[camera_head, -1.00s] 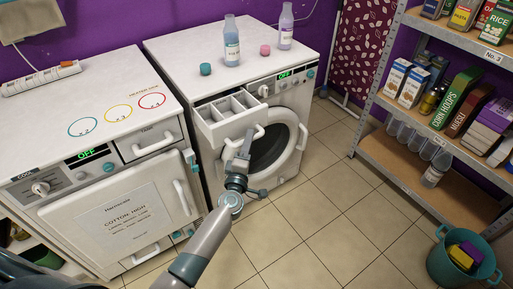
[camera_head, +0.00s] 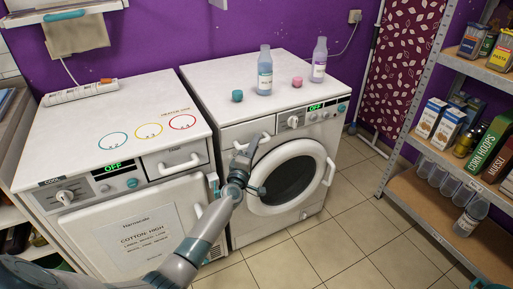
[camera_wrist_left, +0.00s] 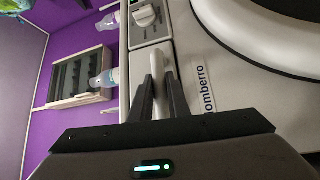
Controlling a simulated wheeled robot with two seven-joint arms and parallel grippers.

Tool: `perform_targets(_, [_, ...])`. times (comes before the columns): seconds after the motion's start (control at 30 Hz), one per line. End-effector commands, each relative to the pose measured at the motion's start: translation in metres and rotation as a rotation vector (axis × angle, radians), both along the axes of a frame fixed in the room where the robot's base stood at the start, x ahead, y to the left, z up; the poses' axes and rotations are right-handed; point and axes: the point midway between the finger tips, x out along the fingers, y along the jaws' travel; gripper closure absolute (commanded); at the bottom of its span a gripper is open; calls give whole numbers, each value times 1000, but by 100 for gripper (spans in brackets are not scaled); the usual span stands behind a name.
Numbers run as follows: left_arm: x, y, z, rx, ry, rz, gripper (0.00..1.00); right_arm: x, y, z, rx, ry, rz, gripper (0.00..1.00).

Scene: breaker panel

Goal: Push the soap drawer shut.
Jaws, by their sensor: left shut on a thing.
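The soap drawer (camera_head: 236,134) is at the upper left of the right-hand washing machine's front (camera_head: 225,190). Its front looks level with the machine, and its inner compartments do not show. My left gripper (camera_head: 246,152) is at the drawer front, shut on the white drawer handle (camera_head: 264,139). In the left wrist view, the two dark fingers of my left gripper (camera_wrist_left: 163,85) stand on either side of the white handle (camera_wrist_left: 160,72). The gripper hides part of the drawer's lower edge. My right gripper is not in view.
The round door (camera_head: 290,177) of the machine is shut, just right of my gripper. A dryer (camera_head: 130,220) stands to the left. Two bottles (camera_head: 265,75) (camera_head: 319,62) and two small caps (camera_head: 238,96) (camera_head: 297,82) stand on top. The floor (camera_head: 340,225) ahead is clear.

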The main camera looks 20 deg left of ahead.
Motion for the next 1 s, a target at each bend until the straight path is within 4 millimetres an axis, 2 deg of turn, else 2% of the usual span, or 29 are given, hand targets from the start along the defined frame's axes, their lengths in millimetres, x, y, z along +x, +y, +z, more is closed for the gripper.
perform_targets(0.2, [1, 4, 4, 3, -4, 6, 100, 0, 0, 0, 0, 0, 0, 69])
perform_targets(0.23, [1, 4, 4, 3, -4, 6, 80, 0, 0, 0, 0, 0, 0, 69])
perform_targets(0.3, [1, 4, 4, 3, -4, 6, 66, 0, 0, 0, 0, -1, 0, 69])
perform_targets(1.0, [1, 2, 1, 1, -2, 3, 66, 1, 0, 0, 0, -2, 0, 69])
